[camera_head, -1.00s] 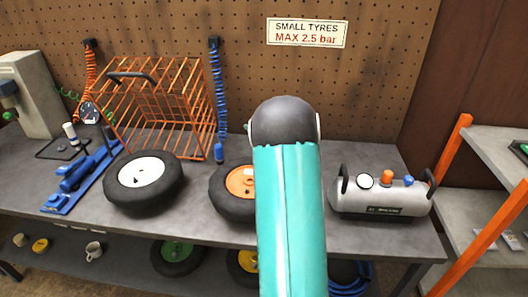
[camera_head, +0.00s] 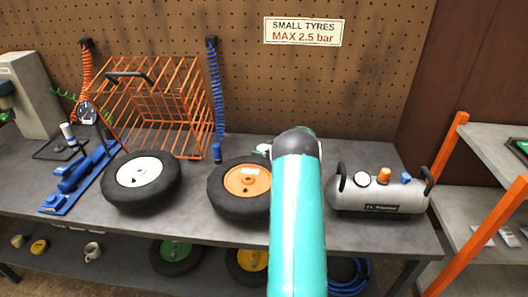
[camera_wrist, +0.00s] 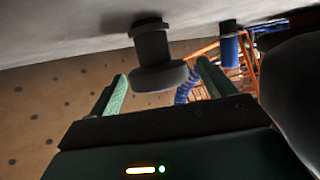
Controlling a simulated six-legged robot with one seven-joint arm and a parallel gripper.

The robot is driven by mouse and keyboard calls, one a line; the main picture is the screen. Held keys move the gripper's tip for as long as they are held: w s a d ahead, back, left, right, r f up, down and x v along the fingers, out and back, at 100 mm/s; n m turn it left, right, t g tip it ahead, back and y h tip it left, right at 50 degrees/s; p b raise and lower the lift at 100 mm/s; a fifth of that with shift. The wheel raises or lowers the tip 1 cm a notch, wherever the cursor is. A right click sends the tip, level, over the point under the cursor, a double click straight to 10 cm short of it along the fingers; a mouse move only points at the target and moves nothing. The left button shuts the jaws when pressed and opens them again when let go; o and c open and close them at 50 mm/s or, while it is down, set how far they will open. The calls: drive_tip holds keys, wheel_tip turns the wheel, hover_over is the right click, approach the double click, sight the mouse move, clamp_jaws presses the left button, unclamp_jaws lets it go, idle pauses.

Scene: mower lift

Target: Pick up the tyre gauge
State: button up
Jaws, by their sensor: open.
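In the wrist view, a dark upright thing (camera_wrist: 151,48) with a post and a wide disc-shaped head stands on the bench; it looks like the tyre gauge, though its dial face is not seen. My gripper (camera_wrist: 163,72) is open, with its two green fingers spread and the disc-shaped head between or just beyond their tips; I cannot tell the depth. In the head view, a small pale round thing (camera_head: 262,148) shows behind the orange-hubbed tyre, perhaps the same thing. My gripper is mostly hidden there behind my arm. Another round dial (camera_head: 88,113) hangs at the orange hose.
The orange-hubbed tyre (camera_head: 243,200) is close by, a dark bulk (camera_wrist: 294,95) in the wrist view. The blue hose end (camera_wrist: 229,46) and orange wire cage (camera_head: 150,105) are near. The silver tank (camera_head: 385,196) stands right, the white-hubbed tyre (camera_head: 140,196) left.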

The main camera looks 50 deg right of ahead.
drive_tip(key=shift+w+f, duration=0.1)
drive_tip(key=shift+w, duration=0.2)
drive_tip(key=c, duration=1.1)
